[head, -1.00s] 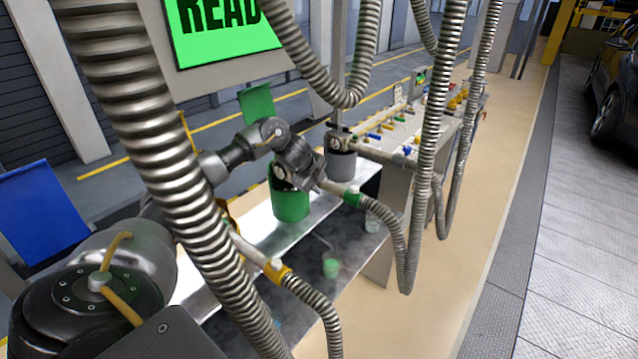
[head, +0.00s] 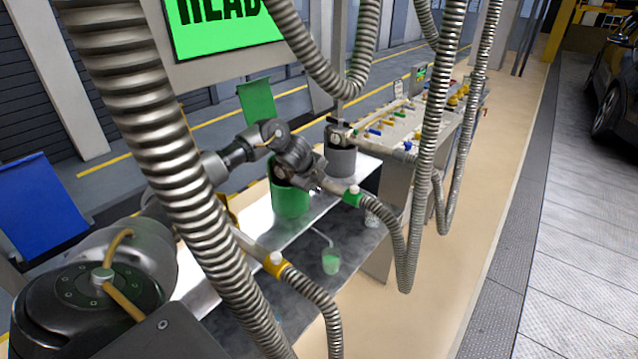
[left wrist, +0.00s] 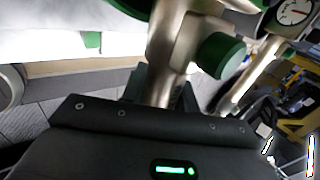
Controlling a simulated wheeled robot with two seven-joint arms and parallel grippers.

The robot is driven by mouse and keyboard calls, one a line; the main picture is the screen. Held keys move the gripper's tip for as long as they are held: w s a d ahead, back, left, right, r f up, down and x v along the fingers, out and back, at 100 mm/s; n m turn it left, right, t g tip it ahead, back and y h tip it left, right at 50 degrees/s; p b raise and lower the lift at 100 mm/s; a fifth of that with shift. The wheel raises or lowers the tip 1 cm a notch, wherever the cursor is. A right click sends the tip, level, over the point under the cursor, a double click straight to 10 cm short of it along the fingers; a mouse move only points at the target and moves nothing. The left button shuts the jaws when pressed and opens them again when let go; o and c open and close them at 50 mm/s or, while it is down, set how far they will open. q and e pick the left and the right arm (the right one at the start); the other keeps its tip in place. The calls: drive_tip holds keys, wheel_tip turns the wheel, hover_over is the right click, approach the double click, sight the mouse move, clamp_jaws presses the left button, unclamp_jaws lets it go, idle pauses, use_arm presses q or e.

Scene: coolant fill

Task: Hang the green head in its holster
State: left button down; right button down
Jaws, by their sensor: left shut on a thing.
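The green holster (head: 291,200) is a green cup standing on the bench in the middle of the head view. My left gripper (head: 312,182) is at its rim, shut on the green head. The green head's green collar (head: 352,197) and hose extend to the right of the gripper. In the left wrist view, the head's metal body (left wrist: 172,45) is between my fingers (left wrist: 160,88), with a green knob (left wrist: 221,56) beside it. My gripper hides the holster mouth, so I cannot tell whether the head's lower end is inside. My right gripper is not in view.
A grey holster (head: 341,163) with another head stands behind, to the right. A yellow-collared head (head: 275,264) with its hose is in front. A small green-filled cup (head: 331,264) is on the dark bench top. Ribbed hoses hang across the view. A pressure gauge (left wrist: 292,12) shows in the wrist view.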

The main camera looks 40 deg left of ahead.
use_arm(q)
drive_tip(key=shift+f, duration=0.15)
drive_tip(key=c, duration=1)
unclamp_jaws()
drive_tip(key=shift+o, duration=0.2)
drive_tip(key=shift+s+f, duration=0.1)
drive_tip(key=shift+f, duration=0.1)
drive_tip(key=b+v, duration=0.1)
drive_tip(key=v, duration=1)
